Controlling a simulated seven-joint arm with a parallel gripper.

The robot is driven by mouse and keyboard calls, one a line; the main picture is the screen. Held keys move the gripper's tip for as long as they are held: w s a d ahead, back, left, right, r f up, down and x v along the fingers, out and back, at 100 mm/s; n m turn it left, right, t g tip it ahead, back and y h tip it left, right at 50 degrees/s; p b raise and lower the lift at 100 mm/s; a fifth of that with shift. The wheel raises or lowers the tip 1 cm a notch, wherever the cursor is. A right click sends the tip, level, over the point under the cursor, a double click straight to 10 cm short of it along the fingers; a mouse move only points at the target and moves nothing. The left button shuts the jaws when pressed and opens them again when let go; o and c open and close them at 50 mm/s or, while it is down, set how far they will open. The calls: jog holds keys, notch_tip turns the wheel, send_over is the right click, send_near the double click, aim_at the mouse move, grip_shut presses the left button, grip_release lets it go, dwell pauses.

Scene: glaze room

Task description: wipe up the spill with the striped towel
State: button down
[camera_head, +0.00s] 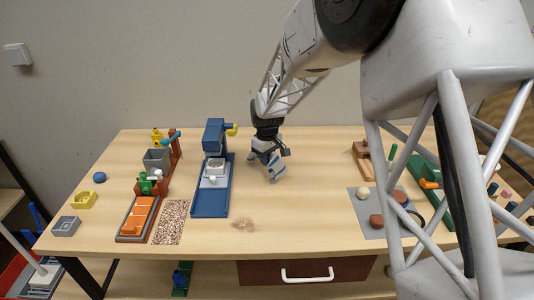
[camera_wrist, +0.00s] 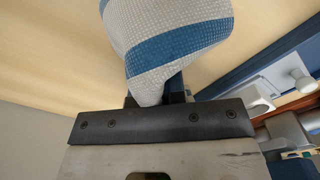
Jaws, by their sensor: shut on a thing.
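The striped towel (camera_wrist: 178,40) is white-grey with blue bands and hangs bunched from my gripper (camera_wrist: 157,98) in the wrist view. My gripper is shut on it, and the cloth hides most of the fingertips. In the head view my gripper (camera_head: 267,157) is right of the blue press, with a small part of the towel (camera_head: 276,169) showing below it. Whether the towel touches the table there I cannot tell. The spill (camera_head: 243,225) looks like a faint brownish patch on the wood near the table's front edge, in front of and left of my gripper.
The blue press-like machine (camera_head: 213,137) stands on a long blue base left of my gripper. A speckled mat (camera_head: 172,222) and an orange block in a tray (camera_head: 139,218) lie further left. A grey mat (camera_head: 372,231) with lumps lies right. The table between is clear.

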aim_at(267, 173)
jog(key=shift+f, duration=1.05)
jog(key=shift+c, duration=1.4)
grip_release()
jog(key=shift+f, duration=0.25)
jog(key=shift+f, duration=1)
grip_shut()
jog(key=shift+r, duration=0.35)
